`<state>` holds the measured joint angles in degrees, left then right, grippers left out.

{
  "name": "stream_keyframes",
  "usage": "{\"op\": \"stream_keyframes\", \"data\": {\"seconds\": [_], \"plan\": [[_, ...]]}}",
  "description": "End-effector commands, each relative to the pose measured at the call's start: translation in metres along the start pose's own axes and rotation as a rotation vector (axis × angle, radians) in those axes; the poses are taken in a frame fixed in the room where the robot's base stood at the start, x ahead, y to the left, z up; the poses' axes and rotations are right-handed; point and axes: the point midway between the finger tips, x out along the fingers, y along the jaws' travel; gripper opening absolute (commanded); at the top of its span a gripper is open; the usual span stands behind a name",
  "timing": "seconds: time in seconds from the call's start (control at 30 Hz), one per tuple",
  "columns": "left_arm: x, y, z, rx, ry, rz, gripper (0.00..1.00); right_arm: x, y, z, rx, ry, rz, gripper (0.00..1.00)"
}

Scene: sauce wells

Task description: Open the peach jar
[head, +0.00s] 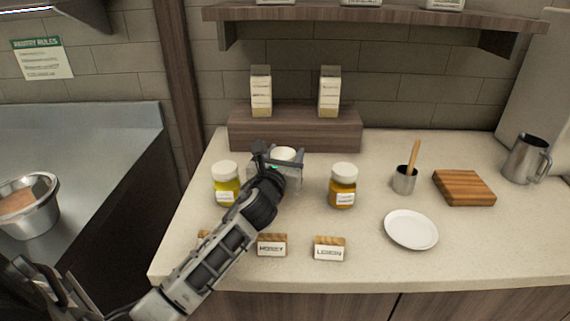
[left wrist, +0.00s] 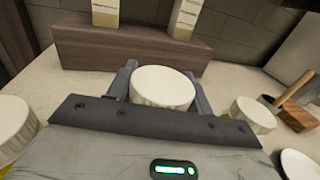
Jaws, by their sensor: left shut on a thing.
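My left gripper (head: 283,160) reaches in from the left and is shut on the white lid (head: 285,153) of the middle jar. In the left wrist view, the ribbed round lid (left wrist: 162,87) sits between the two fingers. The body of this jar is hidden by my gripper, so I cannot tell its contents or whether the lid still sits on it. A bright yellow jar (head: 227,189) with a white lid stands to the left. An amber jar (head: 343,190) with a white lid stands to the right. Jar labels are too small to read. My right gripper is out of view.
Wooden signs reading HONEY (head: 271,246) and LEMON (head: 329,250) stand in front; a third is mostly hidden by my arm. A white plate (head: 411,230), metal cup (head: 404,181), wooden board (head: 464,188) and metal pitcher (head: 527,159) are right. A wooden riser (head: 295,130) stands behind.

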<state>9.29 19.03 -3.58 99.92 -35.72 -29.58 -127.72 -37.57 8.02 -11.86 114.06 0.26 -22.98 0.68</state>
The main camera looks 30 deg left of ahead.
Motion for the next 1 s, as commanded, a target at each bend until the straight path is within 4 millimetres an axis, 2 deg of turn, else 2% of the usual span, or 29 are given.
{"op": "stream_keyframes", "data": {"seconds": [0.03,0.27,0.4,0.6,0.8,1.0], "plan": [[-0.008,-0.002,0.017,0.003,-0.01,-0.004,0.19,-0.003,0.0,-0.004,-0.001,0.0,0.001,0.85],[-0.055,-0.014,0.07,0.002,-0.009,-0.007,0.19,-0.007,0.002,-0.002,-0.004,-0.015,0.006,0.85],[-0.089,-0.022,0.081,0.0,-0.006,-0.005,0.19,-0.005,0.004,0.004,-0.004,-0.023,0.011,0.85],[-0.122,-0.03,0.096,-0.002,-0.007,-0.003,0.19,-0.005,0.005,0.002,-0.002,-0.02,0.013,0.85],[-0.135,-0.033,0.101,-0.001,-0.004,-0.001,0.19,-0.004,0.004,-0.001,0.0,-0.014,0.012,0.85],[-0.137,-0.034,0.102,0.0,-0.005,-0.001,0.19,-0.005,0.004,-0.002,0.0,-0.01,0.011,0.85]]}}
